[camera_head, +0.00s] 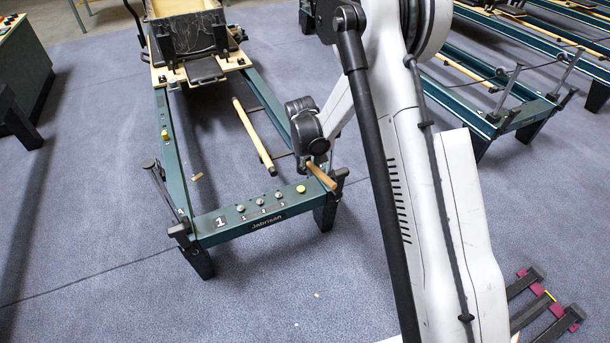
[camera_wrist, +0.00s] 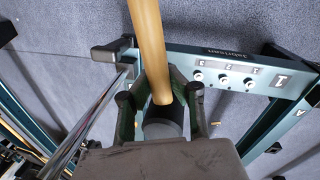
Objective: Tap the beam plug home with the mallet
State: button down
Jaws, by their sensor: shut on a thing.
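My gripper (camera_head: 314,158) is shut on the mallet, over the right end of the reformer's green front beam (camera_head: 240,226). The mallet's pale wooden handle (camera_head: 322,176) sticks out below the gripper. In the wrist view the handle (camera_wrist: 149,45) rises between the fingers of my gripper (camera_wrist: 160,98), with a dark cylindrical part (camera_wrist: 162,122) at its lower end. A yellow plug (camera_head: 301,189) stands on the beam's right part, just below and left of the handle, apparently apart from it. How deep it sits is unclear. The wrist view does not show it.
Several grey knobs (camera_head: 260,203) and a "1" label (camera_head: 221,222) line the beam. Another yellow piece (camera_head: 164,135) is on the left rail. A wooden bar (camera_head: 253,136) lies inside the frame. Small scraps lie on the floor. More reformers stand at right; carpet in front is mostly clear.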

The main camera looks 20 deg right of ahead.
jog(key=w+f+n+b, duration=0.1)
jog(key=w+f+b, duration=0.1)
jog(key=w+f, duration=0.2)
jog(key=w+d+f+n+b, duration=0.1)
jog(key=w+f, duration=0.3)
jog(key=f, duration=0.5)
jog(key=shift+d+n+t+b, duration=0.3)
jog(key=shift+n+b, duration=0.35)
jog(key=shift+n, duration=0.05)
jog(key=shift+f, duration=0.15)
notch_tip(320, 180, down, 5)
jog(key=b, duration=0.4)
jog(key=shift+w, duration=0.1)
notch_tip(320, 180, up, 4)
jog(key=shift+r+p, duration=0.2)
jog(key=shift+p, duration=0.75)
jog(key=shift+d, duration=0.1)
jog(key=shift+r, duration=0.1)
